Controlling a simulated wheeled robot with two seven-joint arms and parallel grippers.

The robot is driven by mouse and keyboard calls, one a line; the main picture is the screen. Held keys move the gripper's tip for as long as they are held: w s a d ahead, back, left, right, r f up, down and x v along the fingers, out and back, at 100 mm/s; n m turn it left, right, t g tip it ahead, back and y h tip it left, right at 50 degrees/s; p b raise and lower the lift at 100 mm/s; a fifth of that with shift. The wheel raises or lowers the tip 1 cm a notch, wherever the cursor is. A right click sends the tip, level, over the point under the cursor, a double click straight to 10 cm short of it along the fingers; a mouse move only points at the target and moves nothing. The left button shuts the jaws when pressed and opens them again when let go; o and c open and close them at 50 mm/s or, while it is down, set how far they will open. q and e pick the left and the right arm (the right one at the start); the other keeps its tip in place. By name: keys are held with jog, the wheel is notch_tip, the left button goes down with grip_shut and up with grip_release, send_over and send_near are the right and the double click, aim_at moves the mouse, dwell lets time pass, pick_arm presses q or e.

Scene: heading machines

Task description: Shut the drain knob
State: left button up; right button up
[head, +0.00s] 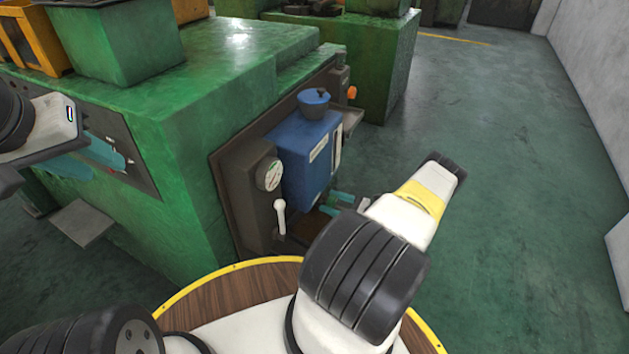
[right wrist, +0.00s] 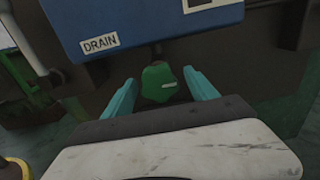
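The drain knob (right wrist: 160,83) is a dark green knob with a small pale mark, below the blue tank (right wrist: 150,22) and its DRAIN label (right wrist: 100,44) in the right wrist view. My right gripper (right wrist: 160,88) is open, with one teal finger on each side of the knob; I cannot tell whether they touch it. In the head view the blue tank (head: 306,155) is on the green machine's side, and my right gripper (head: 340,202) is low beside it, partly hidden by my arm. My left gripper (head: 105,155) is at the left, in front of the machine's dark panel.
The green machine (head: 190,110) fills the left and middle. A gauge (head: 270,174) and a white-handled lever (head: 280,216) sit left of the tank. An orange knob (head: 351,92) is further back. The floor (head: 500,180) on the right is clear.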

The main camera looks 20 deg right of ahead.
jog(key=c, duration=1.3)
jog(key=shift+n, duration=0.4)
jog(key=n, duration=0.3)
jog(key=shift+d+n, duration=0.1)
jog(key=shift+n, duration=0.2)
jog(key=n, duration=0.4)
jog(key=shift+w+n, duration=0.1)
jog(key=shift+n, duration=0.2)
jog(key=n, duration=0.4)
jog(key=shift+d+r, duration=0.1)
jog(key=shift+r+n, duration=0.1)
jog(key=shift+n, duration=2.4)
